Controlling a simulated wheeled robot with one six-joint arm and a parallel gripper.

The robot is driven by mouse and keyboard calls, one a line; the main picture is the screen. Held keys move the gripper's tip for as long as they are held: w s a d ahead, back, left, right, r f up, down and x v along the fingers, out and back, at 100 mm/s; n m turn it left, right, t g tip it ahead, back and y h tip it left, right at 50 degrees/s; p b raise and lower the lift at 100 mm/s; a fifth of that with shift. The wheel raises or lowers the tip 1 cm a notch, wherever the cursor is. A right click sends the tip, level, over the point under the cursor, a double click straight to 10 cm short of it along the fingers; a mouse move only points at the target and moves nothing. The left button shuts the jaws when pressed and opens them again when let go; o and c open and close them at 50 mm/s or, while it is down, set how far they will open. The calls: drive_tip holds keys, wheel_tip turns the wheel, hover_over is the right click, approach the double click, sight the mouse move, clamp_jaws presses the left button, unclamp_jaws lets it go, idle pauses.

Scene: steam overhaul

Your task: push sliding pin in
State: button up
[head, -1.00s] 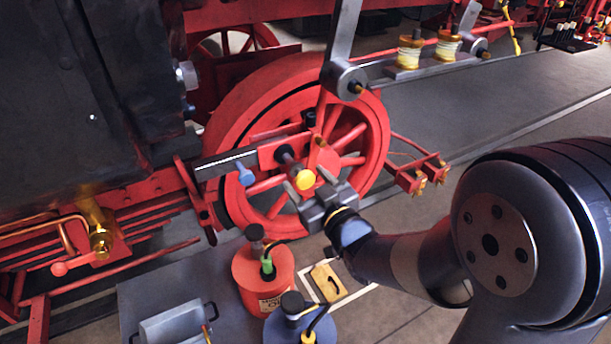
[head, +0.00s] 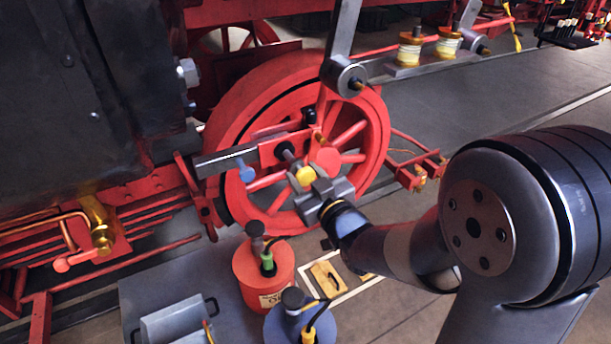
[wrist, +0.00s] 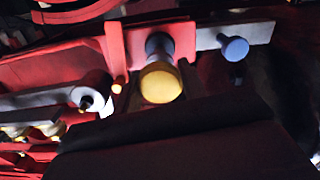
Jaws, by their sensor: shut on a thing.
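The sliding pin has a yellow round head (head: 304,176) and a dark shaft. It sticks out of the red crosshead block (head: 270,153) in front of the red wheel. In the wrist view the yellow head (wrist: 160,83) is near the middle, with a short length of grey shaft (wrist: 159,45) showing between it and the red plate. My gripper (head: 312,186) reaches in from the lower right and is shut on the pin at its yellow head. Its exact contact is partly hidden; a dark shape covers the lower wrist view.
A blue-headed pin (head: 246,171) sits on the grey bar left of the crosshead. A grey rod end (head: 345,76) hangs above. Below stand a red can (head: 262,280) and a blue can (head: 300,325).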

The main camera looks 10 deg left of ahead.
sight(298, 167)
clamp_jaws()
drive_tip(key=shift+w+a+f+b, duration=0.1)
drive_tip(key=shift+w+a+b, duration=0.05)
drive_tip(key=shift+b, duration=0.2)
drive_tip(key=b+x, duration=0.3)
drive_tip(key=x, duration=0.1)
drive_tip(key=shift+w+a, duration=0.25)
drive_tip(key=shift+w, duration=0.05)
drive_tip(key=shift+r, duration=0.2)
drive_tip(key=o, duration=0.9)
unclamp_jaws()
drive_tip(key=shift+w, duration=0.1)
drive_tip(key=shift+o, duration=0.2)
drive_tip(key=shift+f, duration=0.1)
drive_tip(key=b+v, duration=0.2)
drive_tip(key=v, duration=0.8)
drive_tip(key=shift+s+d, duration=0.2)
drive_tip(key=shift+s, duration=0.1)
